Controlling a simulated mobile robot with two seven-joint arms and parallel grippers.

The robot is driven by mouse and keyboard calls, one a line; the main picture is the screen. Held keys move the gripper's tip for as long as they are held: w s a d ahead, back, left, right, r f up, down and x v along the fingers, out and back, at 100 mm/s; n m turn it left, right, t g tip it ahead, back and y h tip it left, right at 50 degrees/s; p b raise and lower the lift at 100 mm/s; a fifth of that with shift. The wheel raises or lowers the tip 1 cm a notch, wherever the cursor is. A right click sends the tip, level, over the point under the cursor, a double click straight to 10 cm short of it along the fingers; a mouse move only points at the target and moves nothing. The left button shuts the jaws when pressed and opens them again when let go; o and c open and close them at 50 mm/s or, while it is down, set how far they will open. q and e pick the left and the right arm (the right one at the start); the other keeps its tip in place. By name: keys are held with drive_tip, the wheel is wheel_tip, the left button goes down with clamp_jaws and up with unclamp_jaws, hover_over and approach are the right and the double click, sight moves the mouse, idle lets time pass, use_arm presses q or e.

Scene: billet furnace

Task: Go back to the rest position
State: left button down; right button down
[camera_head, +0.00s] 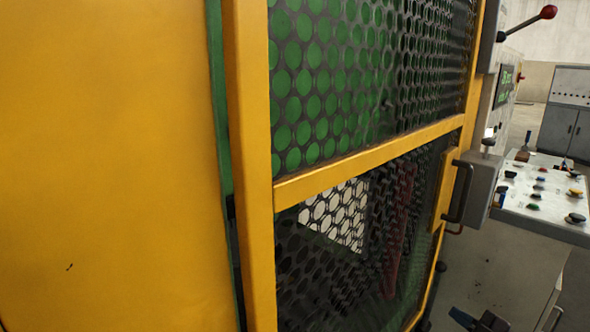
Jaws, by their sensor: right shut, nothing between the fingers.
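My right gripper (479,320) shows only in part at the bottom edge, right of centre, as dark fingertips with a bit of blue. It is shut and holds nothing. It is low in front of the grey machine side, below the door handle and apart from it. My left gripper is not in view.
A yellow-framed door (372,158) with perforated dark mesh fills the middle and looks shut. Its black handle (461,192) sits at the right. A control panel (543,192) with several buttons juts out at right. A red-knobbed lever (548,12) is above. A grey cabinet (567,112) stands behind.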

drive_tip(key=s+a+f+m+h+p, duration=0.1)
drive_tip(key=s+a+f+m+h, duration=0.25)
drive_tip(key=s, duration=0.45)
drive_tip(key=s+a+f+m+h+p, duration=0.1)
drive_tip(key=s+a+f+m+h, duration=0.2)
drive_tip(key=s+a+f+m, duration=0.35)
drive_tip(key=s+a+m+g+h+p, duration=0.1)
drive_tip(key=s+m+g, duration=0.1)
drive_tip(key=s, duration=0.7)
drive_tip(key=s+a+r+m+g+h+p, duration=0.1)
drive_tip(key=s+a+m+g+h, duration=0.1)
drive_tip(key=s, duration=0.7)
drive_tip(key=shift+s+m+g, duration=0.4)
drive_tip(key=shift+m, duration=0.4)
